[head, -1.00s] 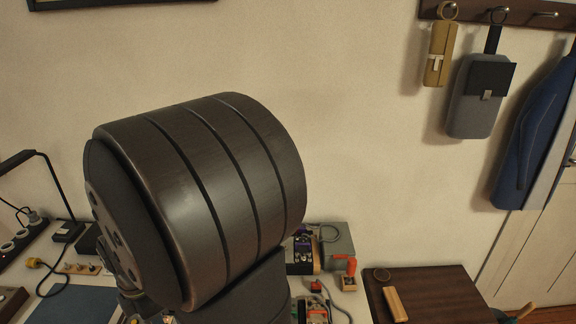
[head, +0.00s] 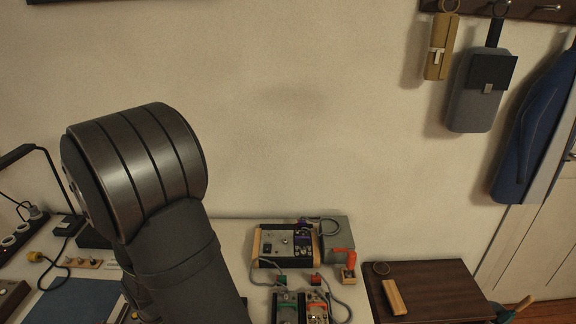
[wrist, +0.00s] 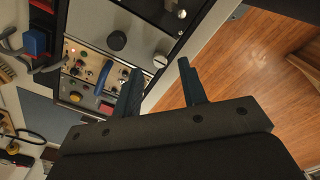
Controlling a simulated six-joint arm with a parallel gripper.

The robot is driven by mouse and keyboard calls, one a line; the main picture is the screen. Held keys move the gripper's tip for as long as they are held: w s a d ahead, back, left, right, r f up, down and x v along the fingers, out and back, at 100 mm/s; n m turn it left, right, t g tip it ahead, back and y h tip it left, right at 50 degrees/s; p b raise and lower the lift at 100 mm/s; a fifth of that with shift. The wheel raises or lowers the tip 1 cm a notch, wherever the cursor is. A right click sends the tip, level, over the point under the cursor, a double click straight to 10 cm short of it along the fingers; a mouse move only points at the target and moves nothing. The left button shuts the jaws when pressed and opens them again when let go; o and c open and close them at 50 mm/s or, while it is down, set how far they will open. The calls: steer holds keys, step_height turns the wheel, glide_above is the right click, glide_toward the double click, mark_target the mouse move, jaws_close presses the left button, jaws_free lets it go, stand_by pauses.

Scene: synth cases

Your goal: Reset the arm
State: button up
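My gripper (wrist: 160,67) shows in the wrist view with its two dark fingers apart and nothing between them. It is above the front edge of a bench, with electronic gear on the left and wooden floor on the right. In the head view my arm's large dark joint and link fill the lower left, and the gripper itself is hidden or out of frame.
Wired pedal-like boxes (head: 285,243) and a grey box (head: 334,236) stand on the pale bench. A dark wooden side table (head: 438,284) is at right. Bags (head: 478,98) hang on the wall.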

step_height(320, 180, down, 3)
steer(key=shift+r, duration=0.2)
steer(key=m, duration=0.6)
steer(key=shift+m, duration=0.4)
steer(key=m, duration=0.4)
steer(key=shift+m, duration=1.7)
